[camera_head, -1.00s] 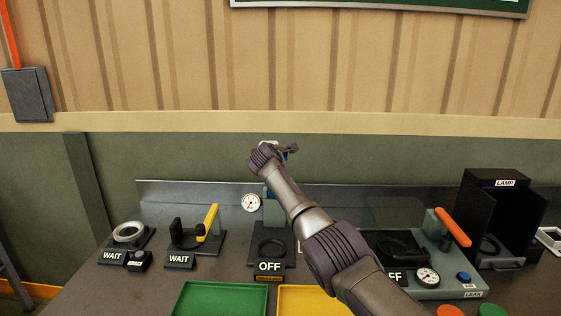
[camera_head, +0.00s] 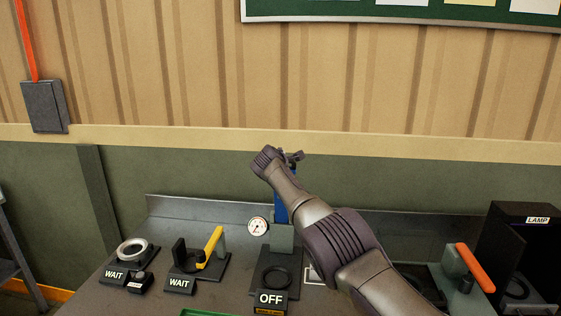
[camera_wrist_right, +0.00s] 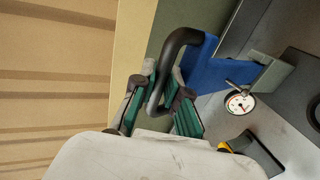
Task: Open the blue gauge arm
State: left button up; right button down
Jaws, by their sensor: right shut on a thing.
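The blue gauge arm (camera_head: 281,210) stands upright on its grey block behind the OFF plate (camera_head: 271,299) in the head view. In the right wrist view the blue arm (camera_wrist_right: 205,68) carries a black loop handle (camera_wrist_right: 178,42). My right gripper (camera_head: 291,159) is at the top of the arm, with my own wrist covering part of it. In the wrist view my right gripper (camera_wrist_right: 165,92) is shut on the black handle, which passes between its green-padded fingers. A dark round seat (camera_head: 275,277) lies in front of the block. My left gripper is not in view.
A round dial gauge (camera_head: 257,226) is left of the block. Two fixtures with WAIT plates, one with a yellow lever (camera_head: 211,245), stand further left. An orange lever (camera_head: 475,267) and a black LAMP box (camera_head: 519,245) are at the right. The wall is behind.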

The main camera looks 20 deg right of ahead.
jog(key=shift+d+f, duration=0.1)
jog(key=shift+f, duration=0.05)
jog(key=c, duration=1.2)
grip_release()
jog(key=shift+v, duration=3.8)
